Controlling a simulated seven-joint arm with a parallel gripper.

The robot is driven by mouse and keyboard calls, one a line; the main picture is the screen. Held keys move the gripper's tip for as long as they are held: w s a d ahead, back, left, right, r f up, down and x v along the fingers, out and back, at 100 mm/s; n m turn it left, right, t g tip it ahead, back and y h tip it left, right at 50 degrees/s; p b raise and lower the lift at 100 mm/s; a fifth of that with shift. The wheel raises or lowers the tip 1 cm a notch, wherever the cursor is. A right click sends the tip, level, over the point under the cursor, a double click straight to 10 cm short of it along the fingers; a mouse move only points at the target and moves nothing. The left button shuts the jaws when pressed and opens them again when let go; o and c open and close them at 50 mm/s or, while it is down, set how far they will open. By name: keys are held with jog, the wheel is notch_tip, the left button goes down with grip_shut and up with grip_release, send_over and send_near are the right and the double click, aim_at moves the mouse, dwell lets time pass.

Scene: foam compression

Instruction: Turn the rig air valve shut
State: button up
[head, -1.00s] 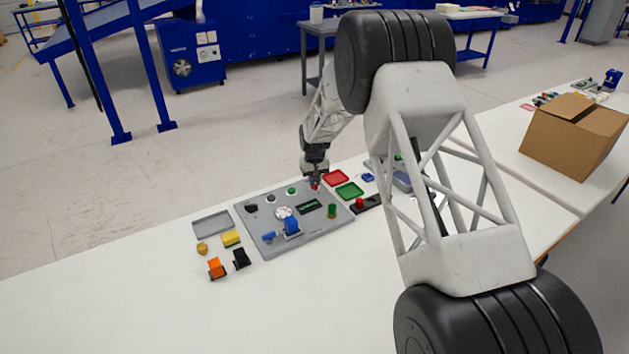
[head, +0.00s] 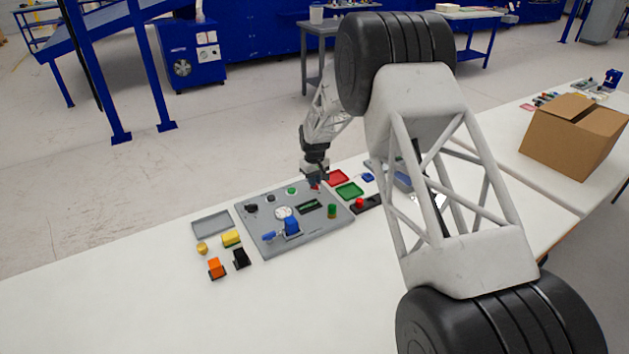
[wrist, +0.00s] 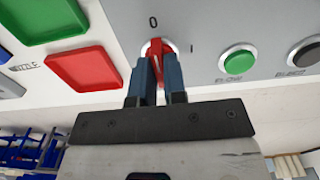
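A red knob (wrist: 157,47) with a pale collar sits on the grey rig panel (head: 325,238), by a "0" mark and an "I" mark. Its bar lines up roughly with the "0" in the wrist view. No valve label is legible. My gripper (wrist: 158,62) has one blue-grey finger on each side of the red knob, with the knob filling the gap. In the head view my gripper (head: 316,182) points down at the panel's far edge, and the knob is mostly hidden there. A blue lever fitting (head: 291,226) stands at the panel's near side.
A green button (wrist: 239,62) and a black one (wrist: 307,54) lie beside the knob. Red (head: 338,177) and green (head: 349,191) trays lie right of the panel, a grey tray (head: 211,224) left. Small orange, black and yellow parts lie front left. The table front is clear.

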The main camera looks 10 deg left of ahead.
jog(key=o, duration=0.4)
jog(key=shift+r, duration=0.1)
jog(key=shift+r, duration=3.8)
jog(key=shift+r, duration=0.1)
